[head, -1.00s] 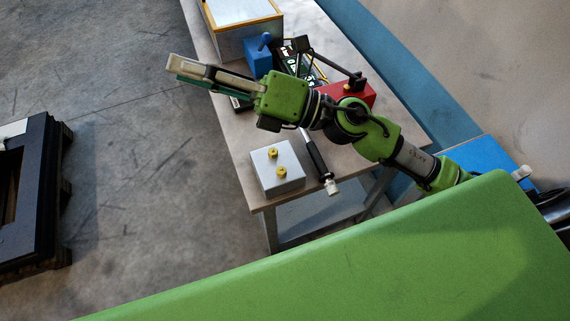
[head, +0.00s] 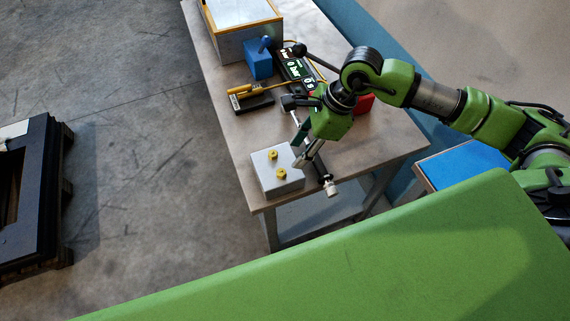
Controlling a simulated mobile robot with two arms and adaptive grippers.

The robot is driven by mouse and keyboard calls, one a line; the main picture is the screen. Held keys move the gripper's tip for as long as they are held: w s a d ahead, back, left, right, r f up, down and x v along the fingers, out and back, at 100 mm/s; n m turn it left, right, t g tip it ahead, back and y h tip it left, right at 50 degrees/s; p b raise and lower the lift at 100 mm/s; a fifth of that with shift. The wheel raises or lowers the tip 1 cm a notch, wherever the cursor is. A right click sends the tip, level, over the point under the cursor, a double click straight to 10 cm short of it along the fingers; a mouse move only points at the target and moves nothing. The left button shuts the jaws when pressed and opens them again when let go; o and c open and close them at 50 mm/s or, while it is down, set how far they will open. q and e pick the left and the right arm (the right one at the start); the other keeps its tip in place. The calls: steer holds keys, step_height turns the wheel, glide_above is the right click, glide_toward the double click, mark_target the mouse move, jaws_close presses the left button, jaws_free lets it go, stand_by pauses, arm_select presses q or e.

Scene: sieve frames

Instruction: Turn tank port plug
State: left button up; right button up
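A light grey block-shaped tank (head: 262,187) sits at the near corner of the workbench. Two yellow plugs stand on its top: one farther back (head: 273,155) and one nearer (head: 281,174). My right gripper (head: 302,163) points down and left at the tank's right edge, close to the plugs. I cannot tell whether it touches the tank, or how far its fingers are apart. A dark-handled tool (head: 323,172) with a pale end lies right of the tank, partly hidden by the gripper. My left gripper is out of view.
The workbench (head: 228,125) also holds a blue block (head: 258,62), a dark holder with a yellow-handled tool (head: 252,99), a dark panel with a green display (head: 295,68), a red box (head: 364,103) and a yellow-rimmed bin (head: 235,45). A dark pallet (head: 35,205) stands at left.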

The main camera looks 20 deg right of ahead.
mark_target(282, 172)
steer(key=p+x, duration=0.2)
steer(key=x, duration=0.7)
steer(key=shift+a+f, duration=0.1)
steer(key=shift+a, duration=0.05)
jaws_close()
